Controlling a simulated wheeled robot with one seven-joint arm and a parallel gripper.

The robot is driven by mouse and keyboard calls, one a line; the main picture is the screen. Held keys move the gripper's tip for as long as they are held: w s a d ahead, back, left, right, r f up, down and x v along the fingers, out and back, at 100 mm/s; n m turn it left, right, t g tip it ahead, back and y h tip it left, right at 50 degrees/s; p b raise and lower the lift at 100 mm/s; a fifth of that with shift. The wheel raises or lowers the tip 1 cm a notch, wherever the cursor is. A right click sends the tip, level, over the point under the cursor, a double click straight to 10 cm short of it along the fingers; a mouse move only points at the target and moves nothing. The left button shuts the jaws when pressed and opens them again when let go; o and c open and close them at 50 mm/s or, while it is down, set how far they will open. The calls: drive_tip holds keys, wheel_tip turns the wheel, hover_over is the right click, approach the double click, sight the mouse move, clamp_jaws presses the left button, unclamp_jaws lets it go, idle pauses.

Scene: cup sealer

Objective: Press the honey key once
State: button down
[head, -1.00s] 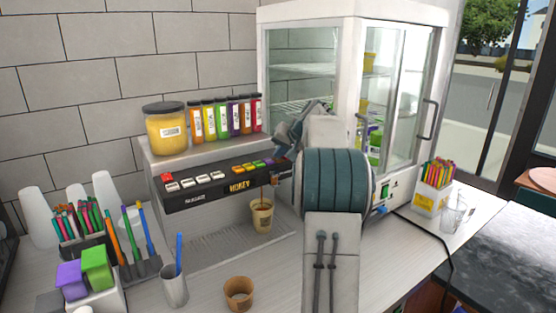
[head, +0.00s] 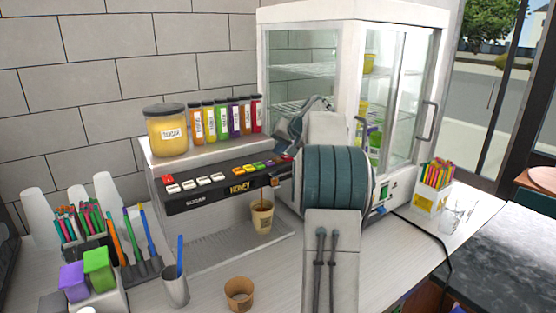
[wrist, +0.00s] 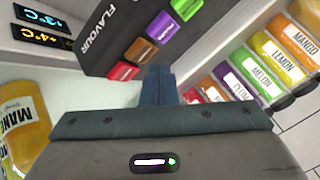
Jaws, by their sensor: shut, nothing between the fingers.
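The dispenser's sloping black key panel (head: 190,199) carries a yellow-lettered HONEY marking (head: 239,187) near its middle front. White keys (head: 203,180) lie to its left and small coloured keys lie behind and to its right. My gripper is shut and empty in the wrist view (wrist: 157,85), its fingertips close to the brown key (wrist: 140,50) of the FLAVOUR group; I cannot tell if they touch. The HONEY marking is outside the wrist view. In the head view my arm hides the fingertips. A paper cup (head: 262,222) with dark drink stands under the panel.
A sugar jar (head: 168,135) and several flavour bottles (head: 222,118) stand on the dispenser's top, behind the keys. A glass cabinet (head: 350,20) stands close on the right. An empty brown cup (head: 239,295) is on the counter in front.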

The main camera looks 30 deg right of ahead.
sight(280, 160)
drive_tip(key=shift+r+p, duration=1.95)
drive_tip(key=shift+r, duration=0.6)
idle(1.9)
drive_tip(key=s+a+f+n+g+b, duration=0.2)
drive_tip(key=s+a, duration=0.6)
drive_tip(key=a, duration=0.4)
drive_tip(key=s+a+f+n+g+b, duration=0.1)
drive_tip(key=s+a+f+n, duration=0.15)
drive_tip(key=s+a, duration=0.7)
drive_tip(key=s+a+f+n+g+b, duration=0.1)
drive_tip(key=s+a+f, duration=0.5)
drive_tip(key=s, duration=0.3)
drive_tip(key=s+a+f+n+g+h+b, duration=0.1)
drive_tip(key=s+a+f, duration=0.4)
drive_tip(key=s, duration=0.5)
wheel_tip(280, 160, down, 2)
drive_tip(key=shift+a+f+n, duration=0.1)
drive_tip(key=shift+a+n, duration=0.25)
drive_tip(key=shift+n, duration=0.3)
